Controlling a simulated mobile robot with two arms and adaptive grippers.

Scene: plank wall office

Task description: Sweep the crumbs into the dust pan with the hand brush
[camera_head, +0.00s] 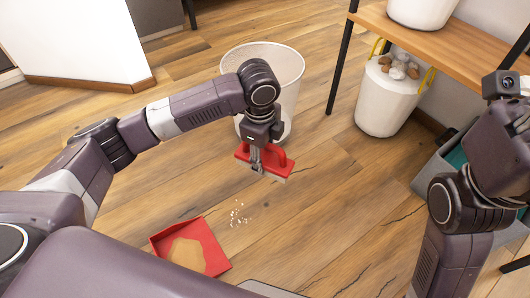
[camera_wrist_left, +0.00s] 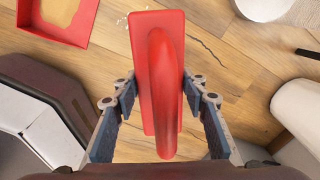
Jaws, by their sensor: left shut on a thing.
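My left gripper (camera_head: 257,160) is shut on the red hand brush (camera_head: 279,164) and holds it over the wooden floor; I cannot tell whether its bristles touch the floor. In the left wrist view the brush (camera_wrist_left: 144,80) sits between the two fingers (camera_wrist_left: 160,100). The crumbs (camera_head: 238,214) lie in a small white scatter on the floor, between the brush and the dust pan. A few show beside the brush in the left wrist view (camera_wrist_left: 121,20). The red dust pan (camera_head: 219,246) lies on the floor near my base. My right gripper is not clearly visible.
A white bin (camera_head: 290,65) stands just behind the brush. Another white bin (camera_head: 383,105) holding stone-like lumps stands under a wooden bench (camera_head: 450,40) at the right. A grey crate (camera_head: 432,170) is beside my right arm. The floor around the crumbs is clear.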

